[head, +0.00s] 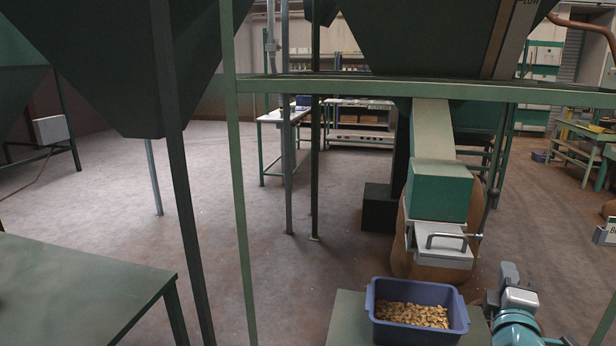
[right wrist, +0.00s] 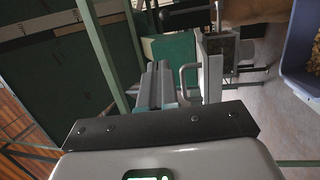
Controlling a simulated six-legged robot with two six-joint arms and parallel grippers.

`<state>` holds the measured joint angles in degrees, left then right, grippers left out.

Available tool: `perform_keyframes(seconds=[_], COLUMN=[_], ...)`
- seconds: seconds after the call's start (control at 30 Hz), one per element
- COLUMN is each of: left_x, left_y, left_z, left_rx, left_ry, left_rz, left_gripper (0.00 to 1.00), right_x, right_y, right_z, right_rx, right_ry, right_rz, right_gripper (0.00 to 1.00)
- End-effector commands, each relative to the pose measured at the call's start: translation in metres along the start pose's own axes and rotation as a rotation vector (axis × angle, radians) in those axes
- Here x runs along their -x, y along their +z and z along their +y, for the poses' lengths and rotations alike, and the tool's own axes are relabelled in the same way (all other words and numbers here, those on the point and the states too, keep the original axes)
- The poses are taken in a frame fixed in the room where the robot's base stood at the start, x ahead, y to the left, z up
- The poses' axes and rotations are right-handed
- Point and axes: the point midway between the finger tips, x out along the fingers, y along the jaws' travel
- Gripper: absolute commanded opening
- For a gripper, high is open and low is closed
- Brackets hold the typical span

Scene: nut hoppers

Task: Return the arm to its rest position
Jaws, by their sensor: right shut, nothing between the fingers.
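My right gripper (head: 512,285) is at the lower right of the head view, right of the blue bin. Its grey fingers are shut with nothing between them, and they also show in the right wrist view (right wrist: 157,84). A green chute (head: 440,190) ends in a metal gate with a bar handle (head: 447,237). The gripper is apart from the handle, below and to the right of it in the head view. The handle also shows in the right wrist view (right wrist: 183,85), just right of the fingertips. My left gripper is out of view.
The blue bin (head: 374,325) holds nuts (head: 412,314) and stands on a green stand (head: 345,318) below the gate. A brown sack (head: 400,257) is behind the gate. Green posts (head: 240,200) and a crossbar (head: 340,85) frame the hopper. The left floor is open.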

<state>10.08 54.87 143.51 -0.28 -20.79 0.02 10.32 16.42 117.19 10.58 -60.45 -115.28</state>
Motion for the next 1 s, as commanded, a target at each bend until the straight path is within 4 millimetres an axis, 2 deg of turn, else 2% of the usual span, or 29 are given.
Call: perform_keyframes(seconds=[0.03,0.17,0.33,0.47,0.57,0.6,0.67,0.7,0.77,0.8,0.87,0.9,1.0], left_x=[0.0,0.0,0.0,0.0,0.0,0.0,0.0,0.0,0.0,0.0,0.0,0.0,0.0], left_y=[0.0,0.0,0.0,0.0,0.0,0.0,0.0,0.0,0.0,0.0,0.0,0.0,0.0], left_z=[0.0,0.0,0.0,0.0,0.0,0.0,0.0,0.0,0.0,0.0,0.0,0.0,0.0], left_rx=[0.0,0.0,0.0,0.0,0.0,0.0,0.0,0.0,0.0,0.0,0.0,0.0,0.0], left_ry=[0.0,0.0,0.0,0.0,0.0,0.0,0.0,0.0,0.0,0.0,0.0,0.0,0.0], left_rz=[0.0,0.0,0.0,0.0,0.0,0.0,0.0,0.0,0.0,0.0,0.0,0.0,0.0], left_gripper=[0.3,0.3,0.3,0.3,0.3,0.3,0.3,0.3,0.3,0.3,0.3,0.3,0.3], right_x=[0.0,0.003,0.018,0.04,0.069,0.087,0.119,0.143,0.183,0.212,0.257,0.288,0.359], right_y=[-0.008,-0.021,-0.04,-0.058,-0.074,-0.082,-0.093,-0.1,-0.107,-0.112,-0.115,-0.117,-0.115], right_z=[-0.021,-0.059,-0.113,-0.163,-0.212,-0.236,-0.273,-0.296,-0.327,-0.346,-0.369,-0.381,-0.398], right_rx=[0.006,0.019,0.038,0.029,-0.02,-0.061,-0.133,-0.192,-0.29,-0.358,-0.469,-0.543,-0.724], right_ry=[-0.037,-0.106,-0.217,-0.338,-0.472,-0.55,-0.678,-0.773,-0.922,-1.025,-1.185,-1.294,-1.53], right_rz=[0.014,0.04,0.09,0.143,0.186,0.203,0.218,0.22,0.202,0.177,0.112,0.049,-0.172], right_gripper=[0.0,0.0,0.0,0.0,0.0,0.0,0.0,0.0,0.0,0.0,0.0,0.0,0.0])
